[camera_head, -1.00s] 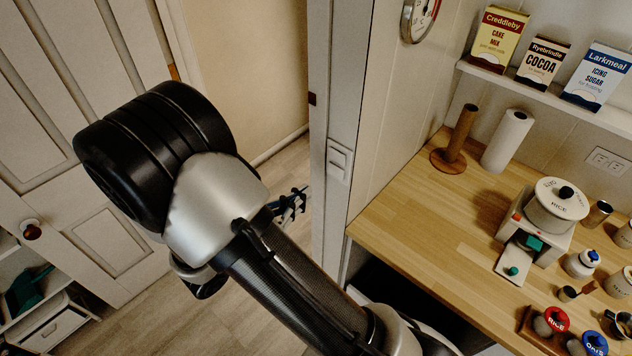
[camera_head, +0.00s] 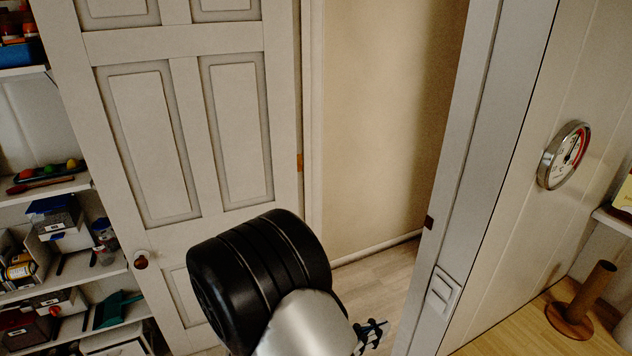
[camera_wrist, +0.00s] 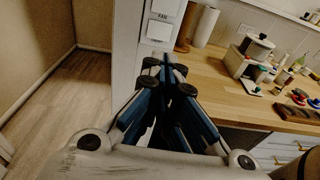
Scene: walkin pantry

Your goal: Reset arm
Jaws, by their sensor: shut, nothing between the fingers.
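My gripper (camera_wrist: 165,72) shows in the wrist view with its dark blue-grey fingers drawn together and nothing between them. It points over the floor beside the door jamb and the front edge of the wooden counter (camera_wrist: 215,85), apart from both as far as I can tell. In the head view a small part of my gripper (camera_head: 372,332) shows low in the middle, mostly hidden behind my arm's black and silver joint.
A white panelled door (camera_head: 165,110) stands at left, next to shelves (camera_head: 75,187) of goods. The doorway's jamb (camera_head: 475,170) and a wall dial (camera_head: 565,155) are at right. A wooden towel holder (camera_head: 580,305) stands on the counter. Floor (camera_wrist: 70,105) in the doorway is clear.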

